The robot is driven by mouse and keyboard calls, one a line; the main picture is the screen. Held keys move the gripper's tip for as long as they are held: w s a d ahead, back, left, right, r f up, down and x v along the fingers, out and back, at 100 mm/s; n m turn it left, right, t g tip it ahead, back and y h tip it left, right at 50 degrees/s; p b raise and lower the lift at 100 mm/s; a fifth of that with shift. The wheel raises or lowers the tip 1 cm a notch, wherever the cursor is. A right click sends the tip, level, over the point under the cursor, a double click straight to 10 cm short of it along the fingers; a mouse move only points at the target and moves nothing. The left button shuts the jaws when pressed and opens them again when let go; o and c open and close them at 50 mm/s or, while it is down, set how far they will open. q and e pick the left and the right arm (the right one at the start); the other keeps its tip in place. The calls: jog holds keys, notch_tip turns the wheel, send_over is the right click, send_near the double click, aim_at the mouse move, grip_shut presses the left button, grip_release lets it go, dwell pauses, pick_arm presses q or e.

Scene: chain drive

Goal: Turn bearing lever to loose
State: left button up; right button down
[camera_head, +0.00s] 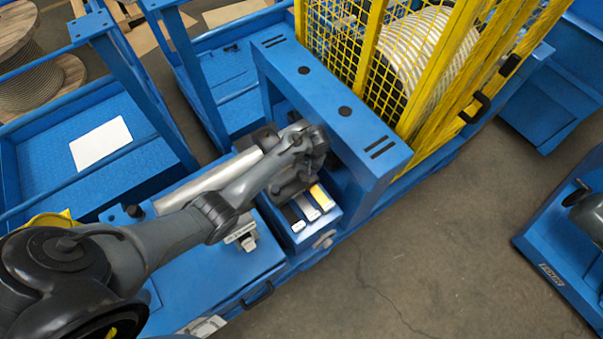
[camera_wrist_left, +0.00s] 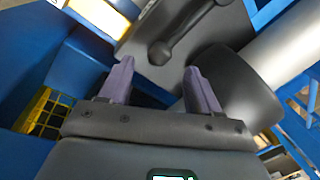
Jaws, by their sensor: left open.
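In the left wrist view the dark grey bearing lever (camera_wrist_left: 185,32) runs from a round hub at its lower left to a rounded end at the top right. It sits on a grey housing face (camera_wrist_left: 135,38). My left gripper (camera_wrist_left: 158,66) is open, its two purple-grey fingers apart and empty, with the lever's hub beyond the gap between the tips. In the head view my left arm reaches to the blue frame, and the gripper (camera_head: 300,180) is mostly hidden by its own wrist. I cannot pick out the lever in the head view. My right gripper is not in view.
A silver shaft (camera_head: 207,180) lies beside my left forearm. A blue beam (camera_head: 325,95) stands close to my wrist. A yellow mesh guard (camera_head: 345,35) encloses a ribbed drum. A small blue box (camera_head: 300,234) with white and yellow strips is just below the gripper.

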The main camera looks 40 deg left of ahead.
aim_at(301, 173)
pick_arm(q)
jog(key=shift+s+a+f+b, duration=0.1)
jog(key=shift+a+f+b, duration=0.15)
jog(key=shift+f, duration=0.7)
jog(key=shift+s+a+f+b, duration=0.1)
jog(key=shift+a+f+b, duration=0.1)
jog(key=shift+f, duration=0.8)
jog(key=shift+a+f+b, duration=0.15)
jog(key=shift+f+b, duration=0.1)
jog(key=shift+f, duration=0.7)
grip_shut()
